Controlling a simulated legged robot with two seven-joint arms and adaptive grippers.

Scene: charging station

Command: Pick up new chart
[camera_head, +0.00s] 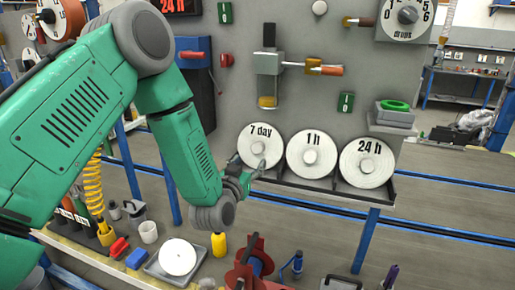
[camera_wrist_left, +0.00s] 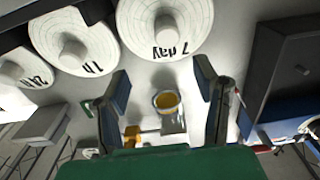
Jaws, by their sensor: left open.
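Three white round charts stand in a row on a dark ledge of the grey panel: the 7 day chart (camera_head: 261,146), the 1 h chart (camera_head: 311,153) and the 24 h chart (camera_head: 367,163). Each has a knob at its centre. My left gripper (camera_head: 248,176) is open and empty, just below and in front of the 7 day chart. In the left wrist view its spread fingers (camera_wrist_left: 161,72) are below the 7 day chart (camera_wrist_left: 186,20), with nothing between them. Another white disc (camera_head: 177,257) lies on a grey tray on the bench. No label reads "new". My right gripper is not visible.
A latch with an orange handle (camera_head: 325,70) and a dial (camera_head: 408,14) are on the panel above the charts. A grey box with a green ring (camera_head: 395,105) sits at the right. A red device (camera_head: 255,262), a white cup (camera_head: 148,232) and a yellow bottle (camera_head: 219,244) stand on the bench.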

